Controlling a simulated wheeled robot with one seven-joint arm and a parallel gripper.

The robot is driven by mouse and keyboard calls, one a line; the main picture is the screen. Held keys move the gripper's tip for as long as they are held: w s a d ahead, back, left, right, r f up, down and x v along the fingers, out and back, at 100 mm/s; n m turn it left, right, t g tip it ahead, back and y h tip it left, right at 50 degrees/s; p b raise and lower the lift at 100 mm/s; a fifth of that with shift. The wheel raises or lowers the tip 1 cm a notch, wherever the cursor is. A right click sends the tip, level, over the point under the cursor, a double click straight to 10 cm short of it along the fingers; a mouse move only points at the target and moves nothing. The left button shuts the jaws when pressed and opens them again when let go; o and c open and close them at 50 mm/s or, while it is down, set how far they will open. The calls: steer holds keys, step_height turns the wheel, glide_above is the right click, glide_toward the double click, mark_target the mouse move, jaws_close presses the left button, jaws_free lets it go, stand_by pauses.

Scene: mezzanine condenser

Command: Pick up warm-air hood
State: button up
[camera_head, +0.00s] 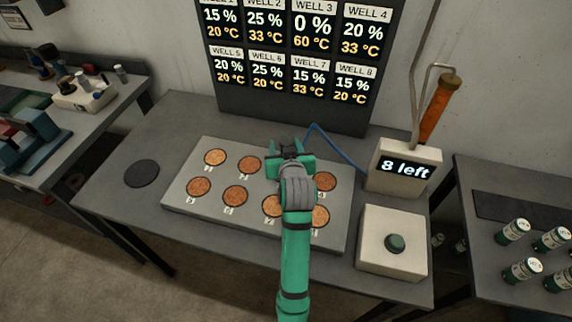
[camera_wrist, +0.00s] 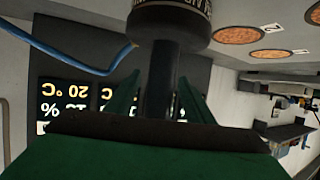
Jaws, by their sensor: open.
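The warm-air hood (camera_wrist: 170,22) appears in the wrist view as a dark round body with pale lettering, cut off by the top edge, with a black stem. My gripper (camera_wrist: 160,90) is open, its green fingers on either side of the stem; I cannot tell if they touch it. In the head view my gripper (camera_head: 290,158) is over the back row of the well plate (camera_head: 180,205), around the third well, which it hides along with most of the hood.
A blue cable (camera_head: 338,148) runs from near my gripper to a box reading "8 left" (camera_head: 398,183). A white box with a green button (camera_head: 395,243) stands in front of it. A display board (camera_head: 290,110) rises behind. An orange-handled tool (camera_head: 440,108) stands upright at right.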

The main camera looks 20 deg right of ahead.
steer(key=shift+w+d+f, duration=0.1)
steer(key=shift+w+f, duration=0.1)
steer(key=shift+w, duration=0.3)
jaws_close()
